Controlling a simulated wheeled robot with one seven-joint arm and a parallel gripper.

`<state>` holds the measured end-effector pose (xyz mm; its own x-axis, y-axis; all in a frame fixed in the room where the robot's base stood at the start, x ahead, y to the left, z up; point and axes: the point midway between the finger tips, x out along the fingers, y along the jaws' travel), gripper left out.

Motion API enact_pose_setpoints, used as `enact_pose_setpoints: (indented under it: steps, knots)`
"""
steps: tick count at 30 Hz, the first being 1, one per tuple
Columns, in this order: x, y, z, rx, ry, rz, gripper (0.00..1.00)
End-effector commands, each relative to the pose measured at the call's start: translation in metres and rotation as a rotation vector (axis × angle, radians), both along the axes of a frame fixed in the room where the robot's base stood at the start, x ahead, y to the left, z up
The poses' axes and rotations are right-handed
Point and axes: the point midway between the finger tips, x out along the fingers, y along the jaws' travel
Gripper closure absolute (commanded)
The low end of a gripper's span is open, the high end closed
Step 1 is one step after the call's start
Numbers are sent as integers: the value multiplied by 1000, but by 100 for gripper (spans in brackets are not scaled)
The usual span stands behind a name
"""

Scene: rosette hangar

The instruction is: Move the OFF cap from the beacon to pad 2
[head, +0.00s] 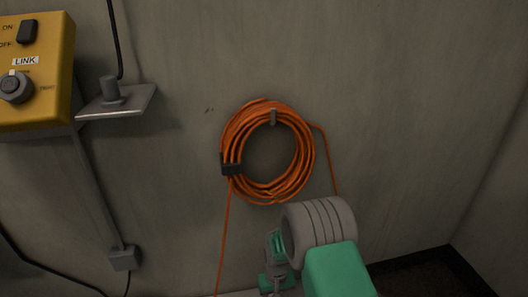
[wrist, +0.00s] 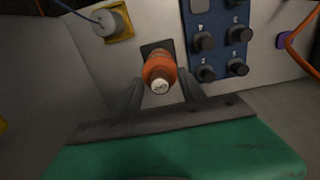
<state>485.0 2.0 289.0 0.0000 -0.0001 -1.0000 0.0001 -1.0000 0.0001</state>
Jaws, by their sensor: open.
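In the wrist view, an orange cylinder (wrist: 159,66) stands out from a dark square mount on a pale panel. Its near end is a small whitish face with dark marks too small to read. I cannot tell for sure whether this is the beacon with its OFF cap. My gripper (wrist: 160,76) is open, with one finger on each side of the orange cylinder; contact cannot be told. In the head view, my arm fills the lower middle and the fingertips do not show. I cannot make out pad 2 in either view.
The wrist view shows a blue panel (wrist: 222,40) with several dark knobs, a yellow-framed plug (wrist: 112,22) and a purple piece (wrist: 284,40). The head view shows a yellow switch box (head: 50,70), a small shelf (head: 135,101) and an orange cable coil (head: 240,128) on the wall.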

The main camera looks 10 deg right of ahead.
Motion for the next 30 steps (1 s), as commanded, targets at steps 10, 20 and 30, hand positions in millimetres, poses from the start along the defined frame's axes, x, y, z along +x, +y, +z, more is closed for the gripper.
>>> enact_pose_setpoints:
  steps: [10, 20, 30]
  knots:
    - [0, 0, 0, 0, 0, 0, 52]
    - [0, 0, 0, 0, 0, 0, 52]
    - [0, 0, 0, 0, 0, 0, 71]
